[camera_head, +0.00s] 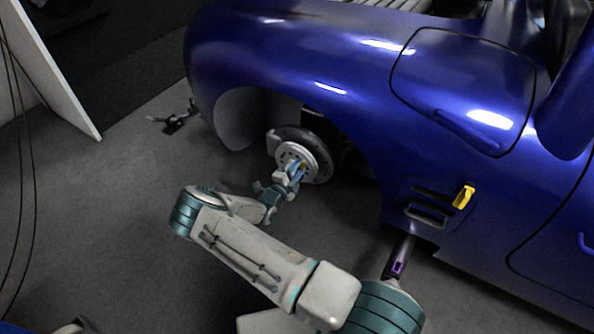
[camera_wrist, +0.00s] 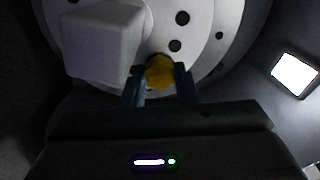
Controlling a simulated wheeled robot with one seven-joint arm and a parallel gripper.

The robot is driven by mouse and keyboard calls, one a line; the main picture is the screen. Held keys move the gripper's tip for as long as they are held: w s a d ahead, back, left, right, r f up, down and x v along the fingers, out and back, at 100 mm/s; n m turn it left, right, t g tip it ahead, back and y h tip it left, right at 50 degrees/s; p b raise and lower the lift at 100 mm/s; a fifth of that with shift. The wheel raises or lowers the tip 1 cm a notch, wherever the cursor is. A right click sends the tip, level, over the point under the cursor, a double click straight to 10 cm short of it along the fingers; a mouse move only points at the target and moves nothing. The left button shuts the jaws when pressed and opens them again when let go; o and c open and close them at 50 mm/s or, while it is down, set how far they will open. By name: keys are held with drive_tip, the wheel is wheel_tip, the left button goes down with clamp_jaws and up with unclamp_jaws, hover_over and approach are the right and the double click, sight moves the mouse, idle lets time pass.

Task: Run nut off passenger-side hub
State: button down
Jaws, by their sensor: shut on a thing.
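The hub (camera_head: 304,160) is a pale round face with bolt holes, in front of a dark disc in the open wheel arch of the blue car. The hub face also fills the upper part of the wrist view (camera_wrist: 200,50).
The blue car (camera_head: 350,70) stands over the arm's right side. A yellow handle (camera_head: 464,196) sticks out of its side vent. A dark stand (camera_head: 399,258) is under the sill. A white panel (camera_head: 50,70) leans at the left.

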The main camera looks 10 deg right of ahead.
drive_tip(key=n, duration=0.6)
drive_tip(key=shift+n+b, duration=0.4)
drive_tip(key=c, duration=1.3)
unclamp_jaws()
drive_tip(key=m+p, duration=0.1)
drive_tip(key=m, duration=0.5)
drive_tip(key=m+p, duration=0.1)
drive_tip(key=m, duration=0.5)
drive_tip(key=shift+c, duration=0.2)
